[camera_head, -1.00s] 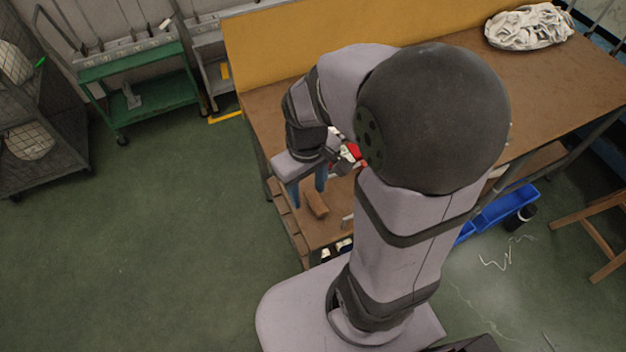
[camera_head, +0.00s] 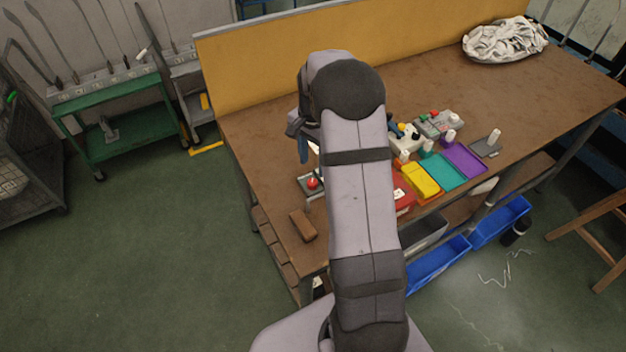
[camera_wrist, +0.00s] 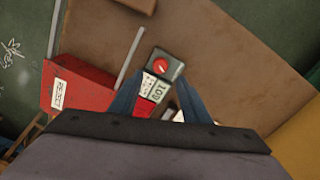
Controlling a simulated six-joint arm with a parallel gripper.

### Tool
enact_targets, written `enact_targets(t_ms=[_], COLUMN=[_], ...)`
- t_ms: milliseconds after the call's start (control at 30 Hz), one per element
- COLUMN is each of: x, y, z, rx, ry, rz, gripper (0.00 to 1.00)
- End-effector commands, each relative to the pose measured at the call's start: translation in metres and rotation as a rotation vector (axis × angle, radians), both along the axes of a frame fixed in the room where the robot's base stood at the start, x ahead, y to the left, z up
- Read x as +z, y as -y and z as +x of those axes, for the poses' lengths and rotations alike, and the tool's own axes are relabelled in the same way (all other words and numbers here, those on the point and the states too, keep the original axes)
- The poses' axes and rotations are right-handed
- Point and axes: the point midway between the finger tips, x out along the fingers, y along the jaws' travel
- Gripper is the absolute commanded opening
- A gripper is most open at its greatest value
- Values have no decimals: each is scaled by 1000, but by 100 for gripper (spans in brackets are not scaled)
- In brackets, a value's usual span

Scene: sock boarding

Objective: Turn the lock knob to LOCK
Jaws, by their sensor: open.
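The lock knob (camera_wrist: 160,65) is a red round knob on a small grey-green box (camera_wrist: 175,73), just beyond my fingertips in the wrist view. In the head view the red knob (camera_head: 312,183) sits on its box near the table's left front edge. A white printed label (camera_wrist: 150,88) lies beside the box; its print is too small to read surely, and the knob's setting cannot be told. My gripper (camera_wrist: 160,87) has its two blue fingers spread, with nothing held between them. In the head view my gripper (camera_head: 303,150) is mostly hidden behind my arm, behind the knob.
A red bin (camera_wrist: 75,88) with a white label lies left of the knob in the wrist view. A brown block (camera_head: 303,225) lies near the front edge. Yellow (camera_head: 421,180), teal (camera_head: 442,171) and purple (camera_head: 464,159) trays lie to the right. White cloth (camera_head: 505,40) is piled at the back.

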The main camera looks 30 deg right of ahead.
Motion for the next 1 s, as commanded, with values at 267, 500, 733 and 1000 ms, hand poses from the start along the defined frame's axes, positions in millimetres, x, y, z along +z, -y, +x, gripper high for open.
enact_targets(t_ms=[267, 500, 733, 1000], x=[-15, -47, -68, -73], y=[-1, -1, -1, -1], z=[-1, -1, -1, 0], rx=[3, 4, 4, 4], ry=[-4, -4, -2, 1], rz=[1, 2, 0, -1], gripper=[43, 43, 43, 43])
